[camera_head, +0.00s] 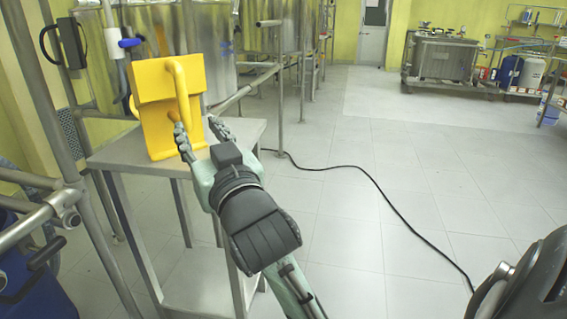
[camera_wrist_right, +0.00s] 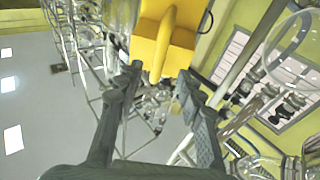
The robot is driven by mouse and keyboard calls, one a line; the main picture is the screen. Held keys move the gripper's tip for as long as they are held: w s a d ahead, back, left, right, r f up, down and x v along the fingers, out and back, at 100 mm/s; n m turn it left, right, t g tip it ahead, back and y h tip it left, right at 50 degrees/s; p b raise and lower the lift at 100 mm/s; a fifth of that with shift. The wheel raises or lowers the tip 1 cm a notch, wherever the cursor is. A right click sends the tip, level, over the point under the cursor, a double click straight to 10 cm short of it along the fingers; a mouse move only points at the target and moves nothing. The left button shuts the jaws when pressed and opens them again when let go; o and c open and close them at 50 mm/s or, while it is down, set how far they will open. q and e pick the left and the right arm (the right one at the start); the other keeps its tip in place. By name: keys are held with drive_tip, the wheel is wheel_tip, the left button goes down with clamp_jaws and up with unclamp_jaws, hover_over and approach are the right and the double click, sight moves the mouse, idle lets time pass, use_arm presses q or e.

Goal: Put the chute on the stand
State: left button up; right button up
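The yellow chute (camera_head: 158,128) stands upright on the grey metal stand (camera_head: 245,133) at the left of the head view, with its loop handle (camera_head: 183,95) facing my right gripper. My right gripper (camera_head: 200,133) is open beside the handle's lower part. In the right wrist view, the chute (camera_wrist_right: 182,38) is at the top middle, and its handle lies in line with the gap between the two spread fingers (camera_wrist_right: 158,82). I cannot tell whether a finger touches it. My left gripper is not in view.
Metal rails and posts (camera_head: 70,160) stand close at the left of the stand. A black cable (camera_head: 385,195) runs across the tiled floor. A steel tank unit (camera_head: 440,60) is at the back right. The floor in the middle is otherwise clear.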

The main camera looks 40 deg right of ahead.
drive_tip(key=s+d+f+n+g, duration=0.1)
drive_tip(key=s+f+g, duration=0.15)
drive_tip(key=f, duration=0.65)
drive_tip(key=s+d+f+g, duration=0.1)
drive_tip(key=s+f+g, duration=0.15)
drive_tip(key=f, duration=0.55)
drive_tip(key=s+d+f+n+g, duration=0.15)
drive_tip(key=f+g, duration=0.25)
drive_tip(key=f, duration=0.5)
drive_tip(key=s+d+f+g+y, duration=0.1)
drive_tip(key=s+f+g, duration=0.6)
drive_tip(key=s+f, duration=0.8)
drive_tip(key=shift+s+d+n, duration=0.35)
drive_tip(key=shift+s+d, duration=0.45)
drive_tip(key=shift+s, duration=0.25)
drive_tip(key=shift+c, duration=0.5)
